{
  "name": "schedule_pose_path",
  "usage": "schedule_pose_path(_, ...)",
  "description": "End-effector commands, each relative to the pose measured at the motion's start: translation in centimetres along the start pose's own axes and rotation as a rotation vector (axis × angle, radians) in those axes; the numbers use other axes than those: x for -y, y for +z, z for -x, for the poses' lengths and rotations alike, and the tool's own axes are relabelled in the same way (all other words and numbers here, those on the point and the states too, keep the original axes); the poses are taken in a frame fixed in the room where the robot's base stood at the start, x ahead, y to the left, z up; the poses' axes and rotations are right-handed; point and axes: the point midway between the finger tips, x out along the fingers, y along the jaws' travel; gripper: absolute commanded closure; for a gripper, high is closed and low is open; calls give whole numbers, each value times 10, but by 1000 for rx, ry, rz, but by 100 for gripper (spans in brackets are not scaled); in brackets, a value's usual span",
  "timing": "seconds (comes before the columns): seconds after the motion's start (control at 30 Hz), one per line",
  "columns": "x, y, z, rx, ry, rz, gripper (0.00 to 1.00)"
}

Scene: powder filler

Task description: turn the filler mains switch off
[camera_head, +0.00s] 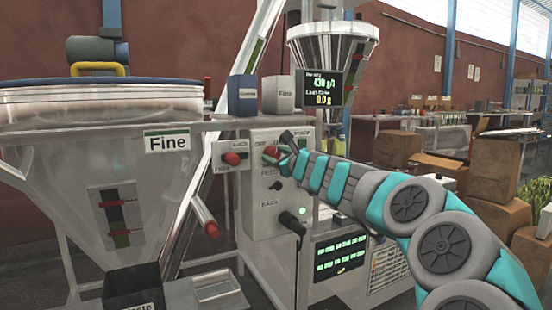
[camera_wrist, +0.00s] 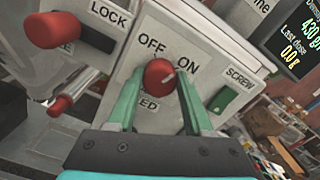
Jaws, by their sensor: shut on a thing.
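The mains switch is a red round knob (camera_wrist: 159,73) on the filler's grey panel (camera_wrist: 135,68), below the OFF and ON labels. A pale mark shows on the knob's right side, slanting up toward ON. In the wrist view my gripper (camera_wrist: 160,80) has its two green fingers on either side of the knob, closed on it. In the head view my gripper (camera_head: 284,154) reaches the panel from the right, and the red knob (camera_head: 271,152) shows at its tips.
A red-knobbed lever (camera_wrist: 60,30) by the LOCK label is close on the left. A green SCREW switch (camera_wrist: 222,100) is close on the right. A dark display (camera_head: 318,88) stands above the panel. A Fine hopper (camera_head: 100,180) stands left.

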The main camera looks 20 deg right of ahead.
Motion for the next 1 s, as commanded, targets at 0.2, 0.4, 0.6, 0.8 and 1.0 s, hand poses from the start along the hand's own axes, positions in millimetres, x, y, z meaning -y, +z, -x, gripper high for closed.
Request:
schedule_pose_path(0.2, -2, -1, 0, 1, 0, 208, 100)
schedule_pose_path(0.4, -3, -2, 0, 1, 0, 398, 100)
schedule_pose_path(0.6, -3, -2, 0, 2, -1, 589, 100)
schedule_pose_path(0.8, -4, -3, 0, 2, 0, 774, 100)
schedule_pose_path(1.0, -5, -4, 0, 1, 1, 932, 100)
